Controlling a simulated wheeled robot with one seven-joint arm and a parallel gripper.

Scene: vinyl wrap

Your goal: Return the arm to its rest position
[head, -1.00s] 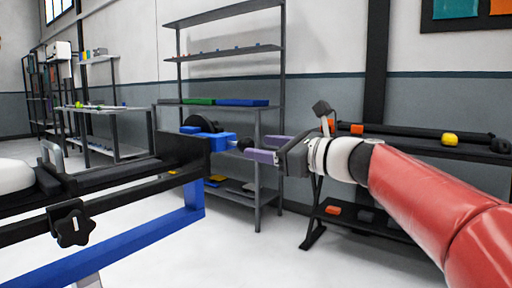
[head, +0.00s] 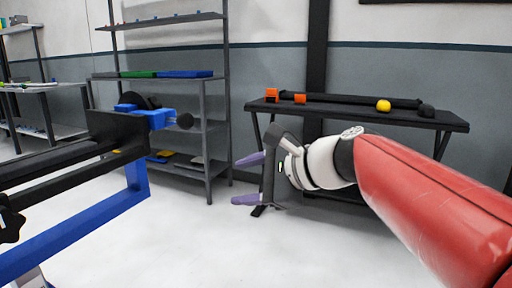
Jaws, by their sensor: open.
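My arm, with its red sleeve, reaches in from the right edge of the head view. My gripper (head: 242,179) is at its end near the middle, pointing left. Its two purple fingers are spread apart with nothing between them. The gripper is in the air, in front of the grey shelf rack and the black table. The fingertips are apart from the blue and black machine on the left.
A blue and black machine (head: 133,180) fills the left side. A grey shelf rack (head: 190,77) stands behind it. A black table (head: 440,119) with orange blocks (head: 300,98), a yellow ball (head: 383,105) and a dark bar stands behind my arm. White floor (head: 240,250) is clear below.

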